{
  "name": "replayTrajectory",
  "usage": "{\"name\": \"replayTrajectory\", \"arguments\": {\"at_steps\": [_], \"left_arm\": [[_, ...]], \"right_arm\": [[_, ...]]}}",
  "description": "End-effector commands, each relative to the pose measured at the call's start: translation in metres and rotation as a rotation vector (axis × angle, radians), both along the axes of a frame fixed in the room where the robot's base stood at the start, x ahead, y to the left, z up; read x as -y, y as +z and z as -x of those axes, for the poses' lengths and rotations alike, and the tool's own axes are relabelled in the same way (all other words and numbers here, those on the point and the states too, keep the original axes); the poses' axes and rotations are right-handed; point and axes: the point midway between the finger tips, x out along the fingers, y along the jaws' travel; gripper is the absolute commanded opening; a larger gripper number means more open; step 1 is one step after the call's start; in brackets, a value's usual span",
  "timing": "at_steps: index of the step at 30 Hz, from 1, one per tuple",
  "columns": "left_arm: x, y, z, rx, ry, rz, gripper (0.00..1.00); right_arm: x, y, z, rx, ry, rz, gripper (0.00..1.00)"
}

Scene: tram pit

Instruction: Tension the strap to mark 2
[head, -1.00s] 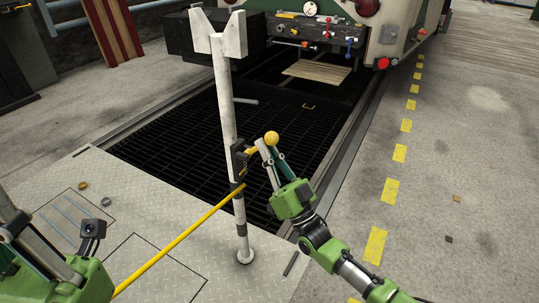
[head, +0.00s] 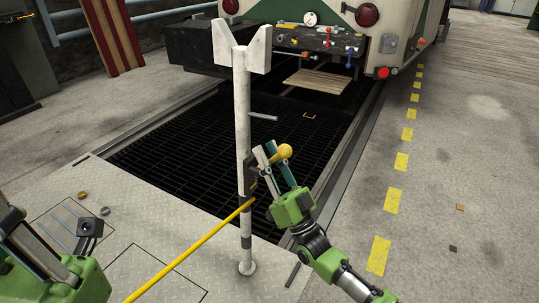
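A yellow strap (head: 190,248) runs taut and straight from the lower left edge up to a dark ratchet (head: 251,178) on a white forked post (head: 243,110). A lever with a yellow ball knob (head: 285,151) sticks out to the right of the ratchet. My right gripper (head: 266,149) is at this lever, with its two fingers just left of the knob. They hide part of the lever, so its grip is unclear. My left gripper (head: 32,240) is at the lower left, partly cut off, away from the strap. I cannot make out any tension marks.
A dark grating (head: 180,135) covers the pit behind the post. A tram end (head: 400,45) with a panel of coloured valves stands beyond it. Small rings (head: 105,210) lie on the steel plate at left. The floor right of the yellow dashes is mostly clear.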

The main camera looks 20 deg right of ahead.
Motion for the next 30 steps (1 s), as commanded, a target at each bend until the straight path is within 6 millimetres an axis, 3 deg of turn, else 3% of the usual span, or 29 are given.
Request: {"name": "replayTrajectory", "arguments": {"at_steps": [7, 21, 30], "left_arm": [[-0.006, -0.001, 0.000, 0.000, 0.003, 0.006, 0.00], [-0.005, -0.001, 0.000, 0.000, 0.002, 0.005, 0.00], [-0.005, -0.001, 0.000, 0.000, 0.002, 0.005, 0.00]], "right_arm": [[0.002, -0.010, 0.006, -0.007, 0.000, 0.003, 0.25], [0.026, -0.072, 0.067, -0.005, 0.000, 0.000, 0.25], [0.032, -0.084, 0.081, 0.001, 0.000, -0.001, 0.25]]}}
